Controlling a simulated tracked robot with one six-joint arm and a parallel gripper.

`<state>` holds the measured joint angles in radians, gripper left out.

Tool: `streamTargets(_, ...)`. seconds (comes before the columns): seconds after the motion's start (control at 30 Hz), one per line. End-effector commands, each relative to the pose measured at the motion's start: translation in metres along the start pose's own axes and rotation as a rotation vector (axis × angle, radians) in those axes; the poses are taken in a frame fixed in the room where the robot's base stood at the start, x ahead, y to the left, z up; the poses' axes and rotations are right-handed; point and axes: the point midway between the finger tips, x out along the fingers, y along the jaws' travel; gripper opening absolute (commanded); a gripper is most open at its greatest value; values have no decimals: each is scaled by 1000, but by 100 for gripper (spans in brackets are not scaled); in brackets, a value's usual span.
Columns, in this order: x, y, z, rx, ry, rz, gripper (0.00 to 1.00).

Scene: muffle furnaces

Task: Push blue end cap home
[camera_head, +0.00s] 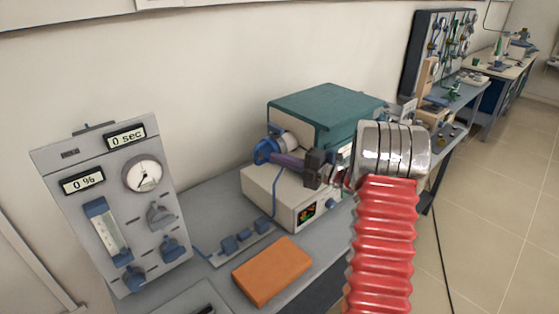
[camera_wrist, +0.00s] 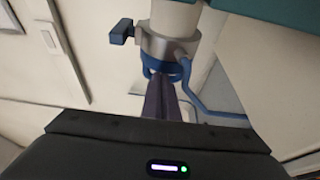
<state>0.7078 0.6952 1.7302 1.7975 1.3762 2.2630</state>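The blue end cap (camera_head: 265,151) is a ring-like piece at the left end of the furnace's pale tube (camera_head: 288,139). In the wrist view the cap (camera_wrist: 166,70) sits just below a grey metal collar (camera_wrist: 168,45), with a blue hose running from it to the right. My gripper (camera_head: 276,157) has long purple fingers that reach the cap from the right in the head view. In the wrist view the fingers (camera_wrist: 163,80) lie together, tips at the cap's face. Whether they touch it is hard to tell. Nothing shows held between them.
The teal-topped furnace (camera_head: 325,102) stands on a pale control base (camera_head: 290,198) against the wall. An orange block (camera_head: 272,271) and a grey gauge panel (camera_head: 115,205) are on the bench (camera_head: 215,188) to the left.

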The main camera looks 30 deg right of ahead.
Motion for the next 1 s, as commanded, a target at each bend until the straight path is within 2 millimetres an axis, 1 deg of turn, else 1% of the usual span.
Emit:
streamTargets(0.3, 15, -1, -36, 2, 13, 1, 0)
streamTargets(0.37, 5, -1, -34, 1, 10, 1, 0)
streamTargets(0.57, -21, -1, -34, 2, 12, 0, 0)
streamTargets(0.8, -60, -1, -35, 2, 13, 1, 0)
streamTargets(0.9, -73, -1, -34, 2, 13, 1, 0)
streamTargets(1.0, -81, -1, -35, 2, 16, 1, 0)
